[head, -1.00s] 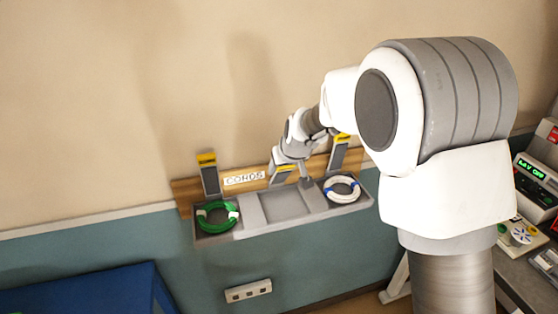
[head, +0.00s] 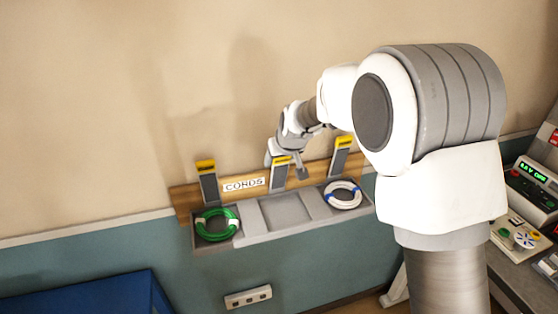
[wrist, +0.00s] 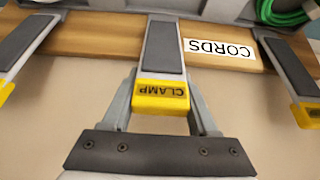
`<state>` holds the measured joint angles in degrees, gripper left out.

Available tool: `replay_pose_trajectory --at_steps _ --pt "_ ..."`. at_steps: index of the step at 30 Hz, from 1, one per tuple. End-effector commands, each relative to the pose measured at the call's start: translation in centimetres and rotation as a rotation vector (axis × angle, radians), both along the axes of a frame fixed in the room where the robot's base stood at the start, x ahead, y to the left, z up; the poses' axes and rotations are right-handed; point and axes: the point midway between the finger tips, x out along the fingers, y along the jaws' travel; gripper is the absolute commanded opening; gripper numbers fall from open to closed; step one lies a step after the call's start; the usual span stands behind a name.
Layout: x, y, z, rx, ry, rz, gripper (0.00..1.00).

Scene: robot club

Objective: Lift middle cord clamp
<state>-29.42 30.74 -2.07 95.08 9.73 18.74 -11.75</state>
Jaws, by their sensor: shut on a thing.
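The middle cord clamp (head: 280,175) is a grey bar with a yellow end on the wooden board. In the head view it stands raised, nearly in line with the clamps on either side. In the wrist view its yellow end (wrist: 160,96), marked CLAMP, sits between my fingers. My gripper (head: 288,163) is shut on this clamp, one finger on each side. My gripper also shows in the wrist view (wrist: 161,82). The left clamp (head: 208,182) and right clamp (head: 341,158) stand raised with yellow ends.
A grey tray (head: 250,233) under the board holds a green cord (head: 215,225) at left and a white-and-blue cord (head: 343,194) at right. Its middle place is empty. A CORDS label (head: 244,184) is on the board (head: 181,198). A blue surface (head: 85,295) is lower left.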

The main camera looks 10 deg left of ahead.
Motion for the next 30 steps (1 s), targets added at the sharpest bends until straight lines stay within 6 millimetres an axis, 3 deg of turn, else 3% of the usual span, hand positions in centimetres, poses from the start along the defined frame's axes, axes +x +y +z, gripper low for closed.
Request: replay_pose_trajectory --at_steps 12,13,17,30 --pt "0.02 0.03 -0.21 0.000 0.000 0.000 0.00" --pt "0.01 0.03 -0.22 0.000 0.000 0.000 0.65" --pt "0.00 0.01 -0.18 -0.001 0.001 0.000 0.88" --pt "-0.32 -0.19 0.53 0.000 -0.001 0.001 0.90"
